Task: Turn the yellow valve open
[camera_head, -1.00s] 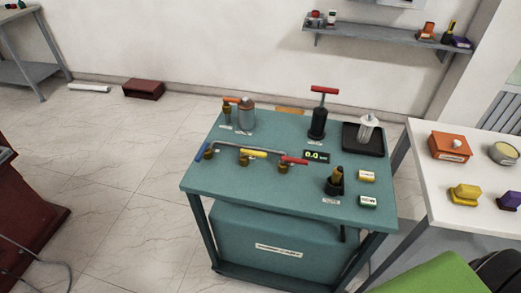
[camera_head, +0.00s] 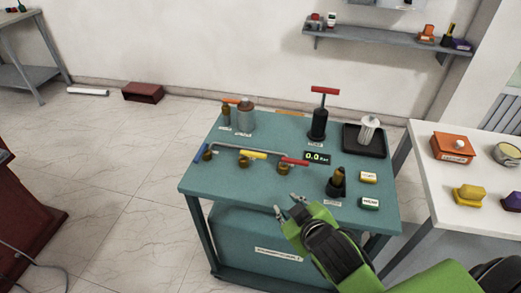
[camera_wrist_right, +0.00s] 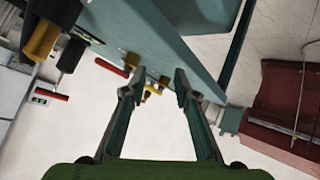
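The yellow valve (camera_head: 252,155) has a yellow lever and a brass body. It sits on the pipe on the teal cart (camera_head: 225,180), between a blue-handled valve (camera_head: 202,153) and a red-handled valve (camera_head: 293,162). My right gripper (camera_head: 287,211) is at the cart's front edge, in front of the valves and apart from them. In the right wrist view, its two fingers (camera_wrist_right: 155,90) are spread apart with nothing between them touched; small yellow handles (camera_wrist_right: 150,92) show beyond the fingertips. My left gripper is not in view.
A display reading 0.0 (camera_head: 317,158), a black pump with red T-handle (camera_head: 319,120) and a black tray (camera_head: 376,150) stand on the cart. A white table (camera_head: 440,192) is at right. A dark red cabinet (camera_head: 28,205) is at left. Floor between is clear.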

